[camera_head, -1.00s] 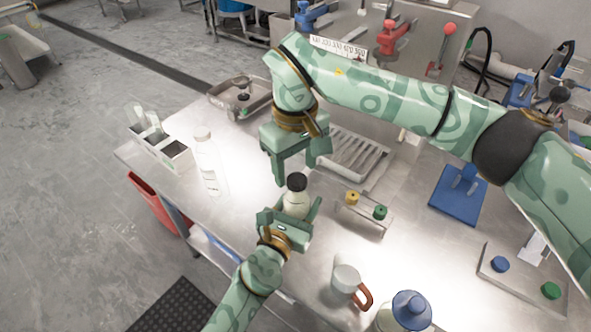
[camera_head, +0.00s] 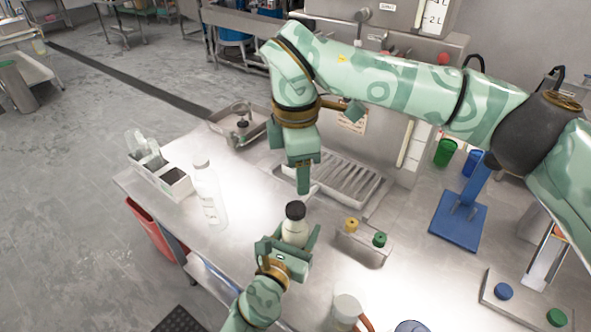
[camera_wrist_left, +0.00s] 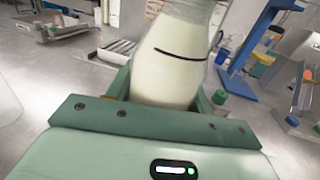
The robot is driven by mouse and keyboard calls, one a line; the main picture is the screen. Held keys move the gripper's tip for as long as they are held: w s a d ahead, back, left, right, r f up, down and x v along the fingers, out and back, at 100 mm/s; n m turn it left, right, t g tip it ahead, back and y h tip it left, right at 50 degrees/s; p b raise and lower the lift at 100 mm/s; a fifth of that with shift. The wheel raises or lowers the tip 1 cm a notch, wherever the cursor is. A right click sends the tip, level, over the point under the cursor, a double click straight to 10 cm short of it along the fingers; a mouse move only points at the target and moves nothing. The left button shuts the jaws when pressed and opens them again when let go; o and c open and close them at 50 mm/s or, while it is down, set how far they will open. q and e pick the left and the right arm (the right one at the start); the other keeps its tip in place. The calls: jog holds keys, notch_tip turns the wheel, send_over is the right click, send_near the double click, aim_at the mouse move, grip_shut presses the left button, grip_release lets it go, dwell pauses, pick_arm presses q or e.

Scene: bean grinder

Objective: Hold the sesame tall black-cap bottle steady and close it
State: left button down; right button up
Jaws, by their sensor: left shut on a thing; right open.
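The sesame bottle (camera_head: 295,230) is pale with a black cap (camera_head: 295,210) and stands upright at the near edge of the steel table. My left gripper (camera_head: 289,240) is shut around its body from the near side. In the left wrist view the bottle's cream-coloured body (camera_wrist_left: 172,62) with a dark line sits between the fingers; its top is out of frame. My right gripper (camera_head: 303,186) is open and empty, pointing down just above and behind the cap, apart from it. One of its fingers hides the other.
A small rack with yellow and green caps (camera_head: 364,243) is close on the right. A ribbed tray (camera_head: 345,172) lies behind. A white mug (camera_head: 345,311) stands at front right.

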aim_at(296, 208)
jog(key=n, duration=0.6)
jog(key=shift+s+r+n, duration=0.1)
jog(key=shift+n, duration=0.3)
jog(key=n, duration=0.6)
jog(key=shift+s, duration=0.1)
jog(key=n, duration=0.6)
jog(key=shift+s+a+n+g, duration=0.15)
jog(key=shift+n+g, duration=0.15)
jog(key=n, duration=0.4)
jog(key=shift+s+a, duration=0.1)
jog(key=n, duration=0.3)
jog(key=shift+f, duration=0.2)
jog(key=shift+f, duration=4)
